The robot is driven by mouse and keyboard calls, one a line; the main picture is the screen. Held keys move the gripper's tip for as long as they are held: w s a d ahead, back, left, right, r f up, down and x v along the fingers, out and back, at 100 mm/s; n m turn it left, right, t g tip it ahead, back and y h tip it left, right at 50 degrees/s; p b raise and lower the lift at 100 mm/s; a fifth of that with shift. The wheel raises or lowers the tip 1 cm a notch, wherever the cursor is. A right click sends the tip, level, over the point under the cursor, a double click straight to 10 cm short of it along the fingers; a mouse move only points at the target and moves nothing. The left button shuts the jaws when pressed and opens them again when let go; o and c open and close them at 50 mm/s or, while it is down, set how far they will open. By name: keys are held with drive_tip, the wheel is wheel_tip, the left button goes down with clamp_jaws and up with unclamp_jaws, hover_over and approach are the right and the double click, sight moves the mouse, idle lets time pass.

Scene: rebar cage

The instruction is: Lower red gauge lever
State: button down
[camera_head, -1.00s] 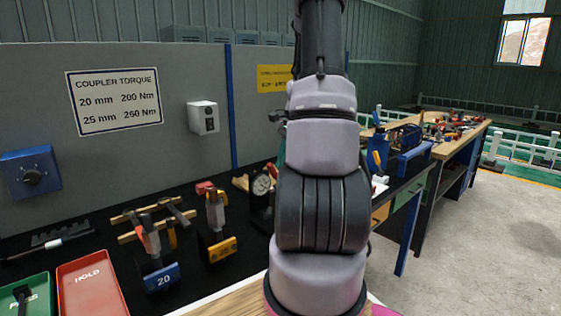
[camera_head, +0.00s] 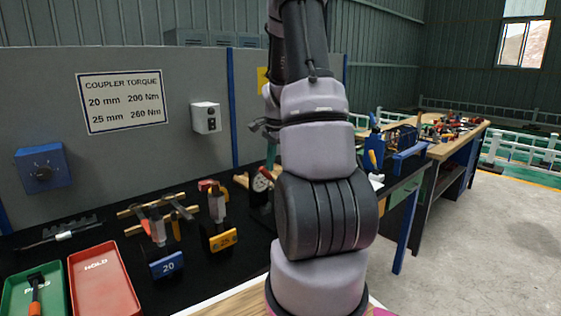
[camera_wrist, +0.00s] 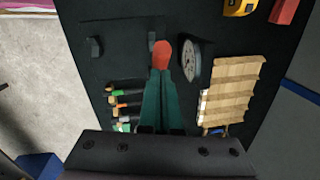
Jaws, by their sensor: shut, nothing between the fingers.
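The dial gauge (camera_head: 261,183) stands on the black bench top, partly hidden by my arm. In the wrist view its round face (camera_wrist: 191,62) shows right of my fingertips. The red lever end (camera_wrist: 161,53) is right at my fingertips, beside the dial; a bit of red (camera_head: 266,173) also shows by the gauge in the head view. My gripper (camera_wrist: 160,74) has teal fingers that are shut together with nothing between them. Its tips overlap the lower edge of the red end in the picture; I cannot tell whether they touch. In the head view the fingers (camera_head: 271,156) are mostly hidden.
A ribbed wooden block (camera_wrist: 232,88) lies right of the gauge, and several coloured-handled tools (camera_wrist: 122,105) lie to the left. The 20 (camera_head: 166,264) and 25 (camera_head: 222,240) stands, red HOLD tray (camera_head: 105,283) and green PASS tray (camera_head: 33,292) are left of my arm.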

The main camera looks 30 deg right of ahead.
drive_tip(key=s+a+f+h, duration=0.1)
drive_tip(key=a+f+h, duration=0.1)
drive_tip(key=a+f, duration=0.6)
drive_tip(key=shift+a+t+h, duration=0.3)
drive_tip(key=shift+a+h, duration=0.1)
drive_tip(key=shift+a, duration=0.05)
idle(0.4)
drive_tip(key=shift+s, duration=0.1)
idle(0.4)
